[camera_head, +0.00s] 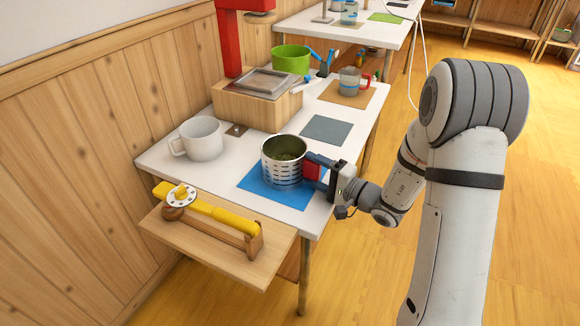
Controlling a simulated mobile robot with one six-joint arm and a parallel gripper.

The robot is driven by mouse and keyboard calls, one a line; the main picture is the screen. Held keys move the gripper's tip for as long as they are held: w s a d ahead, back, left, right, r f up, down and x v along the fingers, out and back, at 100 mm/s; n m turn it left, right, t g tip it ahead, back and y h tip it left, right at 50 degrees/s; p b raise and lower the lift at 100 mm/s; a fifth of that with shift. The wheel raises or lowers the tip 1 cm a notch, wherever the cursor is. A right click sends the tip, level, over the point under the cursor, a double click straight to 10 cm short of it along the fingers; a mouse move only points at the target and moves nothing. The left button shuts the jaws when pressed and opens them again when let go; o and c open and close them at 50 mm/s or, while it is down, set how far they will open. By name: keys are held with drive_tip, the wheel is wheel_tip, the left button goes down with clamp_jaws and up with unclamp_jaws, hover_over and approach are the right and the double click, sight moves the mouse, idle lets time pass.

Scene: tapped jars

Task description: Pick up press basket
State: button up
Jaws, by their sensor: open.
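The press basket (284,165) is a perforated metal cylinder with dark greenish contents inside. It stands upright on a blue mat (258,188) near the front right of the white table. A red block-like part and blue parts of the gripper show against the basket's right side. The jaws are open; I cannot tell whether they touch the basket wall or sit around a handle there.
A white mug (201,139) stands to the left. A wooden block with a metal tray (268,83) and a red press column (229,40) are behind. A yellow-handled tool (210,209) lies on the front shelf. A grey mat (325,129) is bare.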

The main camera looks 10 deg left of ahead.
drive_tip(key=shift+c, duration=0.5)
drive_tip(key=c, duration=1.1)
drive_tip(key=shift+r, duration=0.1)
